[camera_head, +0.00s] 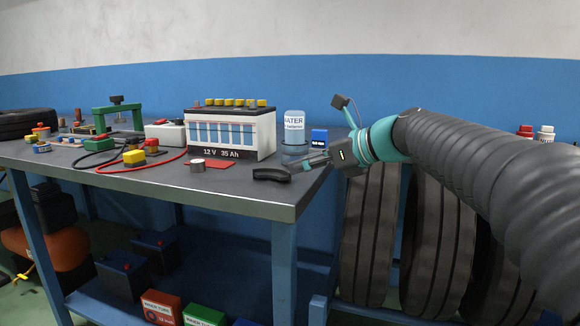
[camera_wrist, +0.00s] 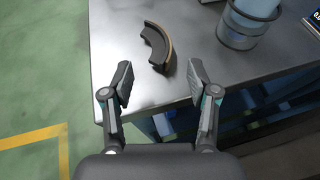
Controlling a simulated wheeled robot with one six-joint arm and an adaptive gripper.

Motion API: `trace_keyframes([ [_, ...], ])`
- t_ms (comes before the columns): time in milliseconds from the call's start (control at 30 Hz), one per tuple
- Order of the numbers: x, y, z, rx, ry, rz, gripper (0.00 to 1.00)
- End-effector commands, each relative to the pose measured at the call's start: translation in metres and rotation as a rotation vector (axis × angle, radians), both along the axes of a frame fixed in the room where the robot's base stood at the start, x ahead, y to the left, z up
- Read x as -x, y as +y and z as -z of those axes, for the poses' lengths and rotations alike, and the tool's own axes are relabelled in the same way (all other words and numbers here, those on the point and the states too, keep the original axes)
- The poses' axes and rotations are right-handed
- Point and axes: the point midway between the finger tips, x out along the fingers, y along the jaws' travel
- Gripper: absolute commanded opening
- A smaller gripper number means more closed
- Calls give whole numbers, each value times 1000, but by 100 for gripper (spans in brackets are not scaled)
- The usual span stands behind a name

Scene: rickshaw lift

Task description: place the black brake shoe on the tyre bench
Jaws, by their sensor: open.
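The black brake shoe (camera_head: 272,174) lies on the grey bench top near its front right corner. In the wrist view the brake shoe (camera_wrist: 156,46) is a curved black piece with a brown outer face, just beyond my fingertips and roughly between their lines. My gripper (camera_head: 303,163) is at the right end of this bench, close to the shoe. In the wrist view my gripper (camera_wrist: 160,80) is open with nothing between its fingers. The bench top (camera_head: 140,180) carries the battery and other items.
A white battery (camera_head: 230,135) and a water jar (camera_head: 294,132) stand behind the shoe. A small blue meter (camera_head: 319,138) is beside the jar. Red and white bottles (camera_head: 545,134) stand far right.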

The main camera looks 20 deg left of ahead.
Motion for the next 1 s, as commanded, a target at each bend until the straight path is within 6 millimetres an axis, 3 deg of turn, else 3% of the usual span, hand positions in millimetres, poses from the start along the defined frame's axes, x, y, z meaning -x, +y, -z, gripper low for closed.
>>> trace_keyframes([
  [100,6,-19,-9,0,-3,3,59],
  [300,13,-37,-16,1,-2,1,59],
  [667,17,-43,-16,12,-12,-2,59],
  [767,28,-53,-7,83,-78,-15,59],
  [867,52,-74,15,234,-211,-57,59],
  [1000,98,-117,62,538,-449,-188,59],
])
